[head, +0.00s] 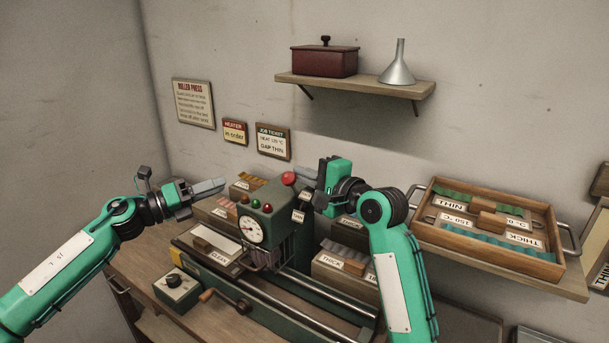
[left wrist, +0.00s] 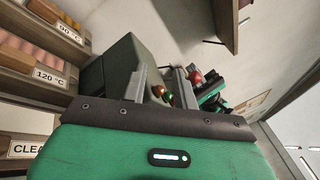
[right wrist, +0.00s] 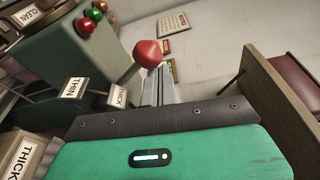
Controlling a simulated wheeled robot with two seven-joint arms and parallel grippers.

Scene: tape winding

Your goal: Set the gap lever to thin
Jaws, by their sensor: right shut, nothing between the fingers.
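The gap lever has a red knob (head: 289,178) on top of the green roller press (head: 262,222). In the right wrist view the knob (right wrist: 147,54) stands on a slanting shaft that comes down near the THICK plate (right wrist: 119,97). The THIN plate (right wrist: 73,88) is to the left of it. My right gripper (right wrist: 158,90) is shut and empty, its fingers close beside the knob; whether they touch it I cannot tell. My left gripper (head: 222,185) is to the left of the press head, above the bench. Its fingers (left wrist: 159,85) are apart with nothing between them.
A tray of labelled blocks (head: 490,228) stands at the right. A wall shelf (head: 355,84) holds a red box (head: 324,61) and a funnel (head: 399,68). The job ticket (head: 273,141) reads GAP THIN. Coloured lamps (head: 254,203) and a gauge (head: 251,231) are on the press.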

